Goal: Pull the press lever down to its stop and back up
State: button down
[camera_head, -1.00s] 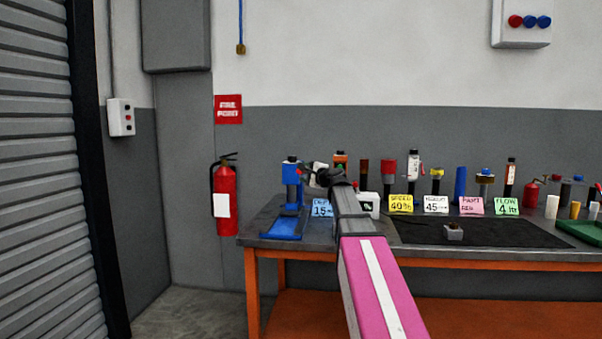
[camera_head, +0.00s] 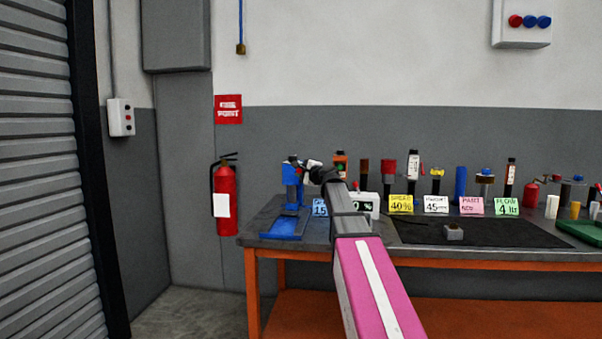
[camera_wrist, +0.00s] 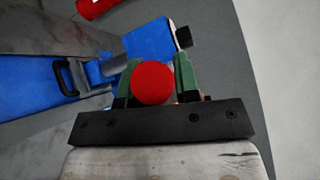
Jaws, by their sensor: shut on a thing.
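The blue press (camera_head: 290,205) stands at the left end of the workbench, with a blue base plate and an upright column. In the wrist view its blue body (camera_wrist: 150,42) lies beyond my gripper. The press lever ends in a round red knob (camera_wrist: 153,84). My gripper (camera_wrist: 157,80) is shut on the red knob, with one green-padded finger on each side. In the head view my gripper (camera_head: 310,167) is at the press's upper right side and partly hides the lever. The lever's shaft is mostly hidden behind the knob.
Several bottles and tools stand along the back of the workbench (camera_head: 480,252), with coloured cards such as the yellow one (camera_head: 401,204) before them. A small grey block (camera_head: 454,232) sits on the black mat (camera_head: 500,235). A red fire extinguisher (camera_head: 226,190) hangs left of the bench.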

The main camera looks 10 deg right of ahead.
jog(key=w+r+m+g, duration=0.1)
jog(key=r, duration=0.2)
jog(key=w+d+r+m+g+h, duration=0.1)
jog(key=r, duration=0.1)
jog(key=w+r+m+g, duration=0.1)
jog(key=w+r, duration=0.1)
jog(key=r, duration=0.1)
jog(key=shift+d+r, duration=0.15)
jog(key=shift+r, duration=0.2)
jog(key=w+d+r+m+g, duration=0.2)
jog(key=w+r+g, duration=0.3)
jog(key=w, duration=0.3)
jog(key=shift+w+d+r+m+g, duration=0.3)
jog(key=shift+d+r+m, duration=0.1)
jog(key=shift+r+m, duration=0.4)
jog(key=shift+f, duration=0.1)
jog(key=c, duration=0.8)
grip_release()
jog(key=shift+c, duration=0.2)
jog(key=v, duration=1)
jog(key=shift+s+d+r, duration=0.15)
jog(key=shift+d+r, duration=0.1)
